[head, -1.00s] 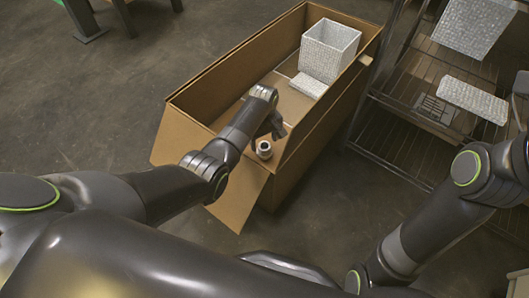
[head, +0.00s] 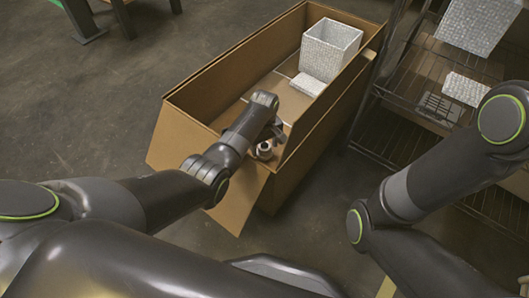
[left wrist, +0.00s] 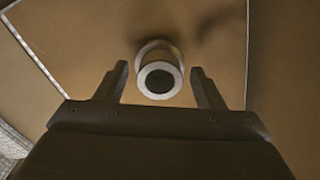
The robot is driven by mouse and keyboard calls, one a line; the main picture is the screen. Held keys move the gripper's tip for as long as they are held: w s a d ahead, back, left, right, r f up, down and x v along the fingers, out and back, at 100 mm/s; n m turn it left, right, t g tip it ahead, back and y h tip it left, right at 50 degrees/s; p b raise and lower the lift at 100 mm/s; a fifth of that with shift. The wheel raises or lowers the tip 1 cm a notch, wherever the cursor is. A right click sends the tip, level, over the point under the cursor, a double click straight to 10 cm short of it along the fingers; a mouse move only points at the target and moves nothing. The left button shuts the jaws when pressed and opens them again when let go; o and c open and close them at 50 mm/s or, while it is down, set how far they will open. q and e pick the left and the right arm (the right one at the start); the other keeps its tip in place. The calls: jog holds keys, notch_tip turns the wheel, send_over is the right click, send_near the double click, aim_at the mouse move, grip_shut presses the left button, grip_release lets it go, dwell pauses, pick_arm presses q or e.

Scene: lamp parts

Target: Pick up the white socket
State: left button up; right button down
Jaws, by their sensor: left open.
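The white socket (head: 264,150) stands in the near end of the open cardboard box (head: 172,137). It is a small round piece with a dark hole in its top. My left gripper (head: 275,135) is inside the box, right by the socket. In the left wrist view the socket (left wrist: 160,76) sits between and just beyond the fingertips of my open left gripper (left wrist: 158,75), with a gap on each side. My right arm shows at the right of the head view, but its gripper is out of the picture.
A white textured shade (head: 330,48) and a flat white piece (head: 307,84) are at the far end of the box. A wire rack (head: 385,135) at the right holds another shade (head: 475,22) and a white slab (head: 464,88). The box walls stand close around my left gripper.

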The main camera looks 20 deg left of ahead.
pick_arm(q)
jog(key=c, duration=1.1)
jog(key=shift+o, duration=0.2)
jog(key=shift+r, duration=0.2)
